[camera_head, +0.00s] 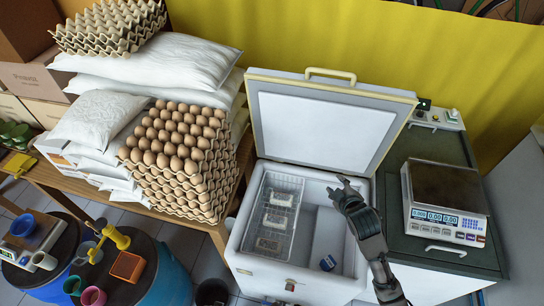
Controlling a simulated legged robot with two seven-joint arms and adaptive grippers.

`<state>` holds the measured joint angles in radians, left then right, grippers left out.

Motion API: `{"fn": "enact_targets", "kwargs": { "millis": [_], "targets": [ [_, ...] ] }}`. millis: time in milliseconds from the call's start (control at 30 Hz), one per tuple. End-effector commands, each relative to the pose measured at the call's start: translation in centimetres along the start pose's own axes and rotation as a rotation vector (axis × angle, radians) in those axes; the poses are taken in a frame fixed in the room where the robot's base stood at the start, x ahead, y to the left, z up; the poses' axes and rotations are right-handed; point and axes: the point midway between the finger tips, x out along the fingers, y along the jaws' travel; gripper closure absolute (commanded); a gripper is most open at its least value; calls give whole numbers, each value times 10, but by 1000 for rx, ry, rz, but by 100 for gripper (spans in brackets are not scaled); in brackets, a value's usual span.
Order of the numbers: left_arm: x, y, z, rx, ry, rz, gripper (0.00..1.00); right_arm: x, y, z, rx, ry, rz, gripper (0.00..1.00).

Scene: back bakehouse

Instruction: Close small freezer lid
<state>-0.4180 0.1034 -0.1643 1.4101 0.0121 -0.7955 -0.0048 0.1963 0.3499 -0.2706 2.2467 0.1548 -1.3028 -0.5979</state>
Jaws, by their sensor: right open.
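The small freezer (258,283) stands in the middle of the view. Its lid (322,128) is raised and leans back, with its pale inner face towards me and a yellow handle (330,75) at its top edge. Inside are a white wire basket (271,222) with several packs on the left and a small dark blue item (328,263) on the right. My right gripper (347,187) is open and empty, over the right side of the opening, just below the lid's lower right part. I cannot tell whether it touches anything. My left gripper is out of view.
A green-topped counter (425,252) with a scale (446,203) stands close on the right. On the left, a wooden table (205,221) bears stacked egg trays (179,155) and white sacks (165,62). Blue drums (172,277) with cups stand at the lower left.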

Motion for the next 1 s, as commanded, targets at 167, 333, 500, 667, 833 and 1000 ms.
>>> {"fn": "enact_targets", "kwargs": {
  "millis": [167,333,500,667,833,1000],
  "targets": [
    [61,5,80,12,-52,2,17,-7,113,-66,-298,127,204,57],
    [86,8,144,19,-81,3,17,-31,191,-110,-510,180,364,57],
    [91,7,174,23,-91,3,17,-46,227,-130,-606,194,443,57],
    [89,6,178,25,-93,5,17,-39,234,-139,-622,195,452,57],
    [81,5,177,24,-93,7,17,-12,244,-153,-620,195,450,57],
    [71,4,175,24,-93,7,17,24,258,-167,-621,195,449,57]
  ]
}}
